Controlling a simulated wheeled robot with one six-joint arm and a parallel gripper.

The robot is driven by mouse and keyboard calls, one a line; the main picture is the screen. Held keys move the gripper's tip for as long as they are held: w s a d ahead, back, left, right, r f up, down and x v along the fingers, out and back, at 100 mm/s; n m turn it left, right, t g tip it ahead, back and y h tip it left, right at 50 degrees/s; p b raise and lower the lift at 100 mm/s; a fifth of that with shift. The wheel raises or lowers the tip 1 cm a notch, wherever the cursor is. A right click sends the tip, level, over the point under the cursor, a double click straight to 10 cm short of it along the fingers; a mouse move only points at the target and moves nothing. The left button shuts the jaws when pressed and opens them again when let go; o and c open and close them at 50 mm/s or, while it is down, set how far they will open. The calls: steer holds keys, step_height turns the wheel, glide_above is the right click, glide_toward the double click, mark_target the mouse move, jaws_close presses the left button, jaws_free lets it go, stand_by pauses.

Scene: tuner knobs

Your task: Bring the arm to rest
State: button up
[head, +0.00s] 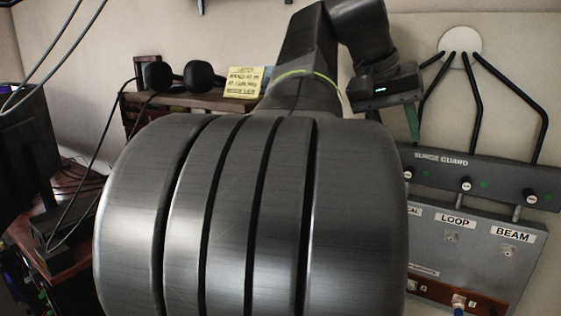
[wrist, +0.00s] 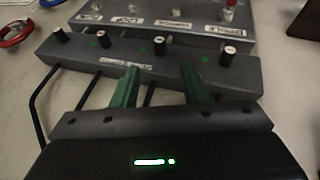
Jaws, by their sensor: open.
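My gripper (wrist: 158,82) shows in the wrist view with two green fingers spread apart and nothing between them. In the head view one green finger (head: 413,122) shows below my dark wrist; the other is hidden. The fingers are close to the grey Surge Guard bar (head: 480,178), at its left end in the head view. The wrist view shows the bar (wrist: 225,72) just beyond the fingertips, with several white-topped black knobs; whether the fingers touch it I cannot tell. My arm is bent, its large dark link filling the middle of the head view.
Below the bar is a grey panel (head: 475,250) with LOOP and BEAM labels. Black rods (head: 480,90) run from a white disc to the bar. A yellow note (head: 246,82) and black headphones (head: 178,76) are behind my arm. A dark monitor (head: 25,160) stands left.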

steer(key=shift+x, duration=2.45)
